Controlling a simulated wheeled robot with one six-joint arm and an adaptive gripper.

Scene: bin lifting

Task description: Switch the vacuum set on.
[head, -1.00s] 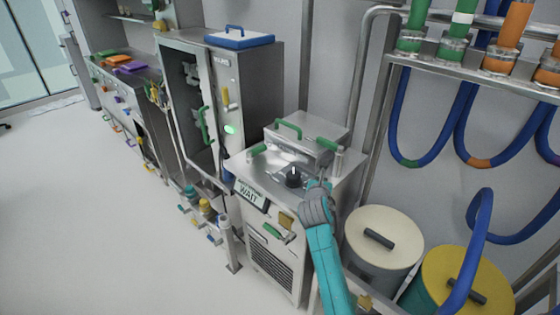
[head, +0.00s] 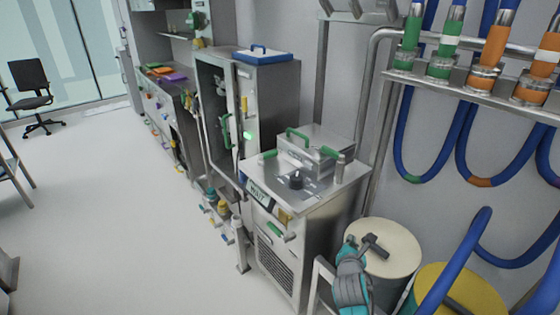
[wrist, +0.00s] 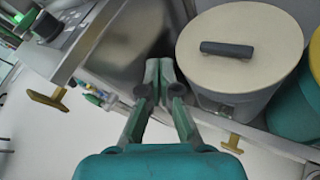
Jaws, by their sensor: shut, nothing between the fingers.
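The vacuum set appears to be the steel cabinet (head: 325,208) in the middle of the head view. Its front label (head: 258,194) reads WAIT, as far as I can make out. A black rotary knob (head: 296,179) stands on its top, in front of a lidded steel box (head: 310,147) with green handles. My gripper (head: 350,246) is shut and empty, to the right of the cabinet and below its top, apart from the knob. In the wrist view my gripper (wrist: 159,75) points between the cabinet's side and a cream-lidded bin. A dark knob (wrist: 47,25) shows at the top left there.
The cream-lidded bin (head: 402,240) with a black handle stands close to my gripper, and a yellow-lidded bin (head: 478,298) is further right. Blue hoses (head: 398,140) hang from a rack on the right. A tall steel cabinet (head: 278,95) stands behind.

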